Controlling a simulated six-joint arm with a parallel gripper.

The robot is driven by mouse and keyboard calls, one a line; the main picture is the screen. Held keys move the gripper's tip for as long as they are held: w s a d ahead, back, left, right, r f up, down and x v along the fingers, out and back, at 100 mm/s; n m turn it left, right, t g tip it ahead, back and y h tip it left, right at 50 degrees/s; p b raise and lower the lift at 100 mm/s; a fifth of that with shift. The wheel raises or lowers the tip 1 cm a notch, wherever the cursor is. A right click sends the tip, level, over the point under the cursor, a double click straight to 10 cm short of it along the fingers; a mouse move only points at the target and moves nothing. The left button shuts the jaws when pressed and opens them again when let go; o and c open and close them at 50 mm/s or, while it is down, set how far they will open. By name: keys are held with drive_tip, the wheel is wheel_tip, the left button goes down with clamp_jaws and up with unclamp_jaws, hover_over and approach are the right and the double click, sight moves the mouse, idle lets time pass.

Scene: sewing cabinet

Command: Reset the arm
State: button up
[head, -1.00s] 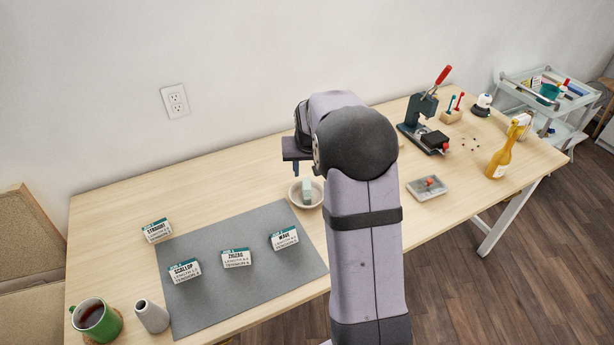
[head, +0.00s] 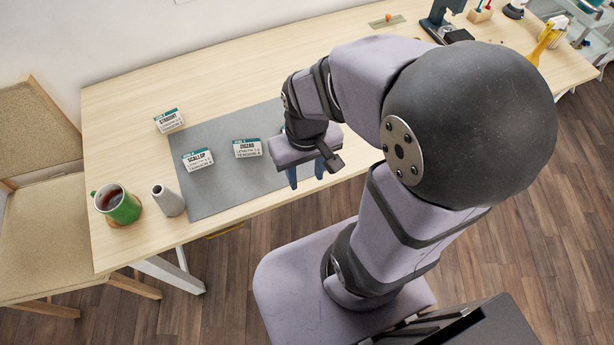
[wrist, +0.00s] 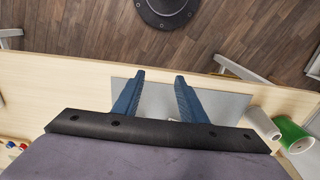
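My gripper (head: 306,178) is over the table's front edge in the head view, pointing down with its blue fingers partly hidden by the wrist. In the wrist view, the fingers of my gripper (wrist: 160,76) stand apart with nothing held between their tips. The arm is folded back, with its big dark joint at the right of the head view.
A grey mat (head: 222,192) holds the SCALLOP card (head: 198,158) and ZIGZAG card (head: 247,149); the STRAIGHT card (head: 169,121) is behind it. A grey vase (head: 168,201) and green mug (head: 120,205) stand front left. My arm hides the mat's right part.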

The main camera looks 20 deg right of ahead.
drive_tip(key=shift+s+a+f, duration=0.1)
drive_tip(key=shift+s+a, duration=0.05)
drive_tip(key=shift+s, duration=0.45)
wheel_tip(320, 180, up, 2)
drive_tip(key=shift+r+p, duration=0.2)
drive_tip(key=shift+p, duration=1)
